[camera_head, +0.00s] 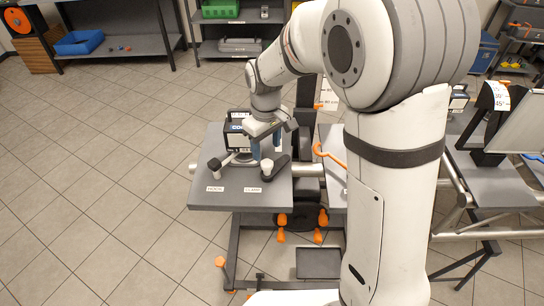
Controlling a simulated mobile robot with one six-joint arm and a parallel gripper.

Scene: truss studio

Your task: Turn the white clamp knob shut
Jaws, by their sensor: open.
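The white clamp knob (267,164) sits on a dark clamp arm on the grey platform (228,199), behind the label that seems to read "CLAMP". My gripper (265,150) points down just above and around the knob's upper side. Its bluish fingers are apart. Whether they touch the knob cannot be told at this size. A second small knob or handle (214,164) stands to the left, behind a label that seems to read "HOOK".
A dark box with a white label (238,133) stands behind my gripper. An orange hook-shaped handle (329,156) lies to the right. Orange knobs (282,220) hang below the platform. The platform's front left is bare apart from labels. Tiled floor lies open to the left.

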